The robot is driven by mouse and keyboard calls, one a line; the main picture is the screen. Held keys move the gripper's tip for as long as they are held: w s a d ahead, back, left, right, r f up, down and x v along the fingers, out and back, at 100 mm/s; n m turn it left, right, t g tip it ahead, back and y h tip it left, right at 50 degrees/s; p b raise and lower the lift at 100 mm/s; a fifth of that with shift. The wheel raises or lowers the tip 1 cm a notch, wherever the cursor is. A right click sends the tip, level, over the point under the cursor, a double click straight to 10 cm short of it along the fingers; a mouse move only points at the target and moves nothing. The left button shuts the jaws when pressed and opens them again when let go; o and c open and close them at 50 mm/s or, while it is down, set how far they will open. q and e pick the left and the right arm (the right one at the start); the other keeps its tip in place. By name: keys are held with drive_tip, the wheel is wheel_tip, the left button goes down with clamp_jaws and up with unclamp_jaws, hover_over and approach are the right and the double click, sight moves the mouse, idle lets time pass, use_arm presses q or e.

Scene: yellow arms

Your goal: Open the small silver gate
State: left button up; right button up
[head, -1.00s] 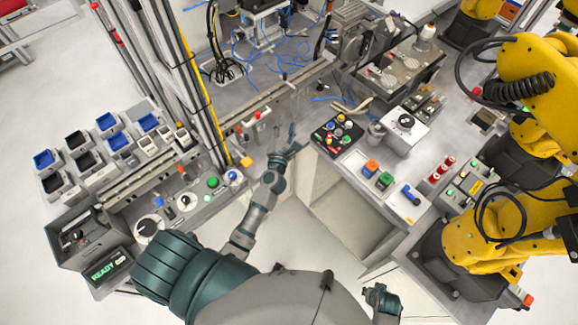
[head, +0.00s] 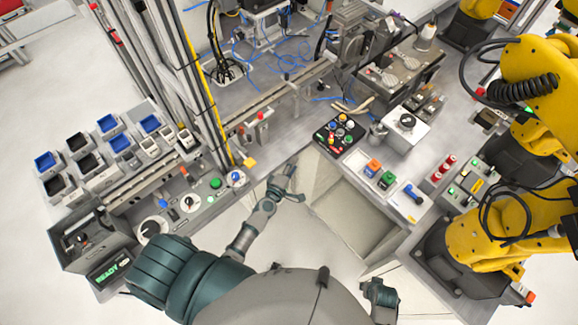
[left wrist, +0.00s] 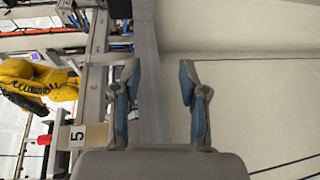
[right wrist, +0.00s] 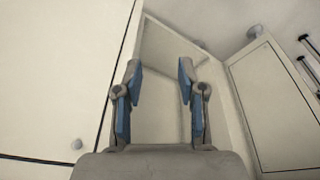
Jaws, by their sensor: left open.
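A small silver plate (head: 257,132) with a red knob stands upright at the front edge of the bench in the head view. I cannot tell for sure that it is the gate. My left gripper (head: 292,182) is below and right of it, apart from it, in front of the bench edge. In the left wrist view the left gripper (left wrist: 160,68) is open with nothing between its fingers. A silver rail (left wrist: 97,95) runs just left of them. My right gripper (right wrist: 159,67) is open and empty, facing a pale open cabinet (right wrist: 165,110).
A control panel with knobs (head: 190,203) lies left of my left gripper. A black button box (head: 338,135) stands on the bench to the right. Yellow robot arms (head: 540,80) occupy the right side. Bare floor (head: 285,235) lies before the bench.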

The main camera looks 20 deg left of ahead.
use_arm(q)
drive_tip(key=shift+f, duration=0.1)
drive_tip(key=shift+d, duration=0.3)
use_arm(e)
drive_tip(key=shift+d+f, duration=0.1)
drive_tip(key=shift+d, duration=0.15)
